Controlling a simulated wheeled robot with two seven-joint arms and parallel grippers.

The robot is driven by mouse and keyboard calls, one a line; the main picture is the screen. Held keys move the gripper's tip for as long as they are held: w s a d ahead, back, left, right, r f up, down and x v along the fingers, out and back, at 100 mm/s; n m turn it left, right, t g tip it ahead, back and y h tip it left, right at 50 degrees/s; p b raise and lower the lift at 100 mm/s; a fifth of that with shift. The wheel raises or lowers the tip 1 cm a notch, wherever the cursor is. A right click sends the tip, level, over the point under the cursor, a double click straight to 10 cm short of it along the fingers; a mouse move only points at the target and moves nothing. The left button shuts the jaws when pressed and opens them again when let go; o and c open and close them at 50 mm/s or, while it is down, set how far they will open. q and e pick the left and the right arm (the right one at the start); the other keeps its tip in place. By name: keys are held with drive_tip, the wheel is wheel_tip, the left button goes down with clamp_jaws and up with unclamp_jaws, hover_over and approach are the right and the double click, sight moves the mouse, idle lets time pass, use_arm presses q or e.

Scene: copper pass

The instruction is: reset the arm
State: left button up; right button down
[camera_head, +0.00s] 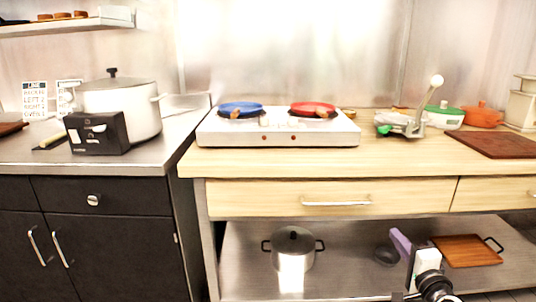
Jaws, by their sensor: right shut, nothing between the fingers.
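My right gripper (399,240) shows at the lower right, in front of the lower shelf. Its fingers look purple and are shut with nothing between them. The white and black parts of my right arm come up from the bottom edge below it. My left gripper is not in view. The gripper appears apart from the things on the counter.
A white two-plate burner (278,130) carries a blue pan (240,106) and a red pan (313,107). A large pot (140,100) stands left. The lower shelf (345,255) holds a small pot (292,246), dark bowl (386,256) and brown tray (466,251).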

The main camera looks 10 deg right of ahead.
drive_tip(key=s+a+f+n+g+y+p, duration=0.3)
drive_tip(key=s+a+f+n+g+p, duration=0.2)
drive_tip(key=s+a+f+n, duration=0.8)
drive_tip(key=s+a+f+n+g+p, duration=0.1)
drive_tip(key=s+a+n+g, duration=0.1)
drive_tip(key=s+a, duration=0.4)
drive_tip(key=s+a+f+n+g+p, duration=0.1)
drive_tip(key=s+a+n, duration=0.3)
drive_tip(key=s, duration=1.2)
drive_tip(key=shift+s+a+f+n+g+y+p, duration=0.2)
drive_tip(key=shift+a+n+g+y+p, duration=0.3)
drive_tip(key=shift+a, duration=0.5)
